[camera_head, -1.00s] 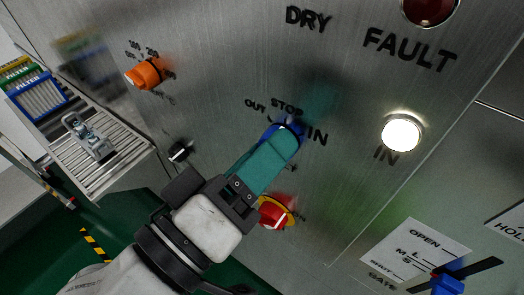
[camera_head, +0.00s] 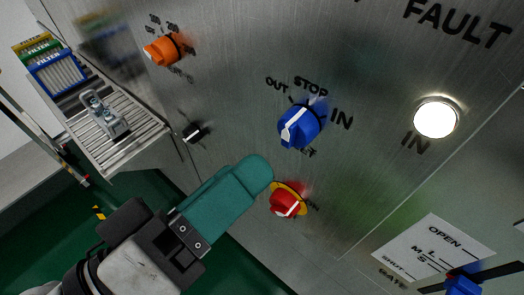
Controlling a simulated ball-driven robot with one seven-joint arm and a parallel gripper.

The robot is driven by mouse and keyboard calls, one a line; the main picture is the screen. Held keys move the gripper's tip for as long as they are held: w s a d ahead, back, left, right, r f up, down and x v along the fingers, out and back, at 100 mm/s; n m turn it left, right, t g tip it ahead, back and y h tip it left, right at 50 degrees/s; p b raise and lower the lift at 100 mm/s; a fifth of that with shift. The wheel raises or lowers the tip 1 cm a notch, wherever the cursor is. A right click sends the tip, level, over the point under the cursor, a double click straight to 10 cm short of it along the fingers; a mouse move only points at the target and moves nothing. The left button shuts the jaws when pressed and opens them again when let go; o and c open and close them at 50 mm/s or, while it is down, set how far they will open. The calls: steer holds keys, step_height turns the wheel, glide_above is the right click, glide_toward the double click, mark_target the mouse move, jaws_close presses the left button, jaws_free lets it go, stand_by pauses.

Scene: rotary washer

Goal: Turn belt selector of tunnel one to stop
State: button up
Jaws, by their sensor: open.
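The blue selector knob (camera_head: 301,125) on the metal panel has OUT at its upper left, STOP above it and IN to its right. Its white line runs from lower left to upper right; I cannot tell exactly which mark it points at. My gripper (camera_head: 255,175) is open and empty, below and left of the blue knob and apart from it. Its teal fingers overlap in this view, with their tips close to the red knob in the picture. The blue knob is in full view.
A red knob on a yellow ring (camera_head: 288,199) sits below the blue knob. An orange knob (camera_head: 163,50) and a small black switch (camera_head: 192,133) are to the left. A lit white lamp (camera_head: 436,117) is at right, above a blue-handled gate lever (camera_head: 463,285). A roller conveyor (camera_head: 120,140) stands far left.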

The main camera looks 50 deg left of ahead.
steer(key=v, duration=0.3)
steer(key=shift+s+f, duration=0.1)
steer(key=shift+s, duration=0.3)
stand_by(0.3)
